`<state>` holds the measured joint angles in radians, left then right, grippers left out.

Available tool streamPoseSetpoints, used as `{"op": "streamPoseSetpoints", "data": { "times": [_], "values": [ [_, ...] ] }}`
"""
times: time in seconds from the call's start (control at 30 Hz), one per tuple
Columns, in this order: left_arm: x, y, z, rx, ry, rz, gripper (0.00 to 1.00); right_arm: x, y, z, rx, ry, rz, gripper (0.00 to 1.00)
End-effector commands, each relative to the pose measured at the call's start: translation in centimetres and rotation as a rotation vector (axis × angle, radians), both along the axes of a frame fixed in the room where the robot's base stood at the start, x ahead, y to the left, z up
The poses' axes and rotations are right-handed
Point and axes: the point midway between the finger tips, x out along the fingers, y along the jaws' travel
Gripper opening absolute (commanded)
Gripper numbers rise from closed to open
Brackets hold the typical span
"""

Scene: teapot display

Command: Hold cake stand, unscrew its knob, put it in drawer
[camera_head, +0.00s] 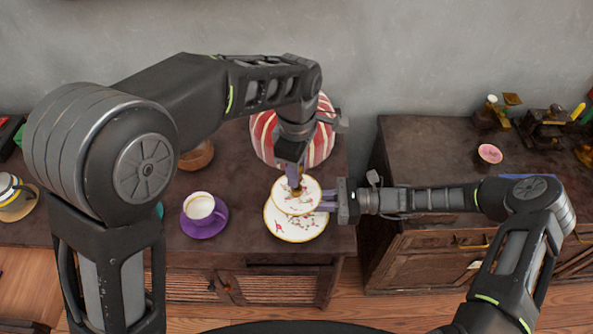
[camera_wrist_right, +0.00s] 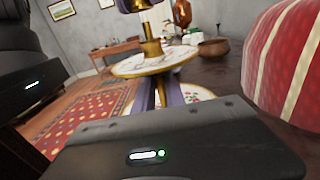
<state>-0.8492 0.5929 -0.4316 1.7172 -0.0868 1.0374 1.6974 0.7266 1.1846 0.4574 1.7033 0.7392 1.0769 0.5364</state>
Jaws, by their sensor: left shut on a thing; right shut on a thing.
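The two-tier cake stand has a floral upper plate (camera_head: 311,197) and a larger lower plate (camera_head: 288,229) on the dark wooden cabinet. My left gripper (camera_head: 294,183) points down from above and is shut on the gold knob (camera_wrist_right: 151,47) at the stand's top. My right gripper (camera_head: 328,200) comes in from the right, between the plates. In the right wrist view its purple fingers are shut on the gold stem (camera_wrist_right: 162,92). The stand looks upright. Under the cabinet's top edge is a dark front (camera_head: 285,261); I cannot tell whether a drawer is open.
A red-and-white striped object (camera_head: 323,148) stands close behind the stand. A white cup (camera_head: 199,206) sits on a purple saucer (camera_head: 205,229) to the left. A brown bowl (camera_head: 197,156) is behind the cup. A second cabinet (camera_head: 425,143) stands right, across a gap.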

Motion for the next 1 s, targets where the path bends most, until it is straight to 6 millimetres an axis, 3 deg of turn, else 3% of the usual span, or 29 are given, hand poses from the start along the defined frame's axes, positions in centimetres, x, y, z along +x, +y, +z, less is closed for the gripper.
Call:
{"op": "streamPoseSetpoints", "data": {
  "times": [0.23, 0.5, 0.53, 0.8, 1.0],
  "values": [
    [0.0, 0.0, 3.0, -0.002, -0.001, 0.000, 0.00, 0.0, 0.0, 0.0, -0.001, 0.000, 0.000, 0.00],
    [0.0, 0.0, 3.2, 0.000, -0.001, 0.000, 0.00, 0.0, 0.0, 0.0, 0.000, 0.000, 0.000, 0.00],
    [0.0, 0.0, 3.2, 0.000, 0.000, 0.000, 0.00, 0.0, 0.0, 0.0, 0.000, 0.000, 0.000, 0.17],
    [0.0, 0.0, 3.2, 0.000, 0.000, 0.000, 0.00, 0.0, 0.0, 0.0, 0.000, 0.000, 0.000, 0.39],
    [0.0, 0.0, 3.2, 0.000, 0.000, 0.000, 0.00, 0.0, 0.0, 0.0, 0.000, 0.000, 0.000, 0.41]
  ]
}}
